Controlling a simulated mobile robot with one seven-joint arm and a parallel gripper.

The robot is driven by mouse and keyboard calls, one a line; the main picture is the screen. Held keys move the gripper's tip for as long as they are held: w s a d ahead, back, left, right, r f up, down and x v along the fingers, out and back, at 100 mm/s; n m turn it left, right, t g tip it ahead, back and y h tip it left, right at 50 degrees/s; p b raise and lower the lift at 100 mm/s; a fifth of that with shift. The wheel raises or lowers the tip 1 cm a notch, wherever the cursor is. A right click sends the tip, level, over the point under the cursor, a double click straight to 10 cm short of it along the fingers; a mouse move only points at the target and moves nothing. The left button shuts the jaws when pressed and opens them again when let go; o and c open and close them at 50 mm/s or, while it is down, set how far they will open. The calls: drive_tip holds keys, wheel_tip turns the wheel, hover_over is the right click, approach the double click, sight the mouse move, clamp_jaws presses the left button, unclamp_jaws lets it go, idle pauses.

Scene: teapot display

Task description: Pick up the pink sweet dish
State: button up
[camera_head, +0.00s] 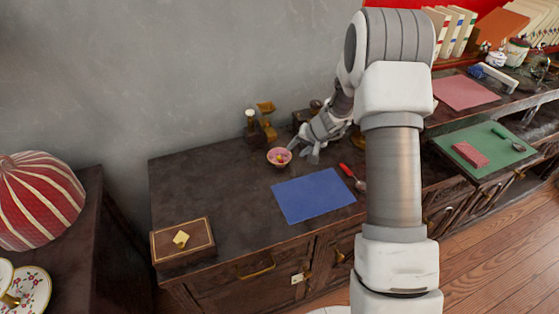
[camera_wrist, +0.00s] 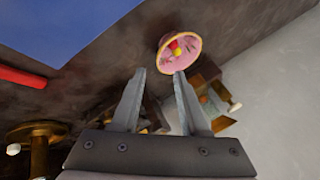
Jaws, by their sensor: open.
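The pink sweet dish (camera_head: 279,157) is a small round bowl with red and yellow bits inside. It stands on the dark cabinet top, left of my gripper (camera_head: 306,153) in the head view. In the wrist view the pink sweet dish (camera_wrist: 180,50) is just beyond the fingertips of my gripper (camera_wrist: 159,72), a little to the right of the middle. The two fingers are apart with nothing between them that they hold. The dish looks clear of the fingers. A blue mat (camera_head: 312,195) lies in front of the dish.
Brass-coloured items (camera_head: 266,120) stand behind the dish near the wall. A red-handled spoon (camera_head: 352,177) lies right of the mat. A brown box (camera_head: 182,240) with a yellow piece sits at the left front. The cabinet top left of the dish is clear.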

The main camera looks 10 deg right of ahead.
sight(286, 155)
drive_tip(key=x, duration=0.5)
drive_tip(key=shift+s+f+b, duration=0.2)
drive_tip(key=shift+b, duration=0.1)
clamp_jaws()
